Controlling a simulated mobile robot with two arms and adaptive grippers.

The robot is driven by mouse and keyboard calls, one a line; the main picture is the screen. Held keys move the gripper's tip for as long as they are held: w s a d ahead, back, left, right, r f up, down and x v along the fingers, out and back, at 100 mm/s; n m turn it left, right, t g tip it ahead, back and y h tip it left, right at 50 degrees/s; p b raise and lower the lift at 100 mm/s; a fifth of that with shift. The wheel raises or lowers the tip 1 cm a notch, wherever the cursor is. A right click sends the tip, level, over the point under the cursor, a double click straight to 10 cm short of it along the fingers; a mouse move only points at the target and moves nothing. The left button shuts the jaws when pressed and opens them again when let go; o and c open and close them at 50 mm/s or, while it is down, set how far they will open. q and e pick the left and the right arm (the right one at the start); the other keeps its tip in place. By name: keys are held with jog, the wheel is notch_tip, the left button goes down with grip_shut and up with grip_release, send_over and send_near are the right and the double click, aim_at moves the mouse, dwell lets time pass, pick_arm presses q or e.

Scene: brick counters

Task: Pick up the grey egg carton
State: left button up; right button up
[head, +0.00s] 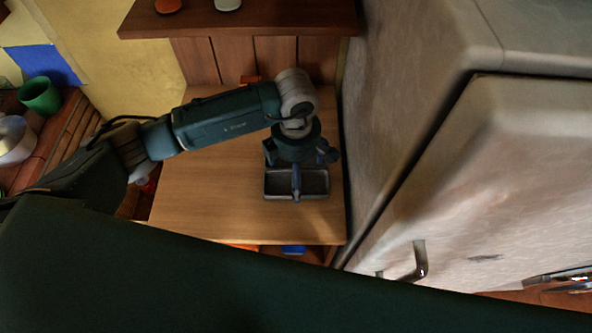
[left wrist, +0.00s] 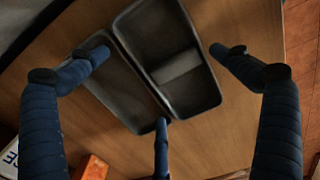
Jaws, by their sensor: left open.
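The grey egg carton (head: 316,183) is a dark grey, two-compartment open tray on the wooden counter (head: 215,195). It fills the upper middle of the left wrist view (left wrist: 168,35), and both compartments look empty. My left gripper (head: 296,172) is right above it, pointing down, and hides part of its far side in the head view. My right gripper is not in view.
A tall pale cabinet or fridge (head: 480,165) stands close on the right. A wooden shelf (head: 240,20) overhangs the back. A green cup (head: 40,95) is at far left. An orange box (left wrist: 92,168) shows low in the left wrist view. The counter left of the carton is clear.

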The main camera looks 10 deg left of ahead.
pick_arm(q)
jog(key=shift+c, duration=0.5)
jog(key=c, duration=0.6)
jog(key=shift+c, duration=0.2)
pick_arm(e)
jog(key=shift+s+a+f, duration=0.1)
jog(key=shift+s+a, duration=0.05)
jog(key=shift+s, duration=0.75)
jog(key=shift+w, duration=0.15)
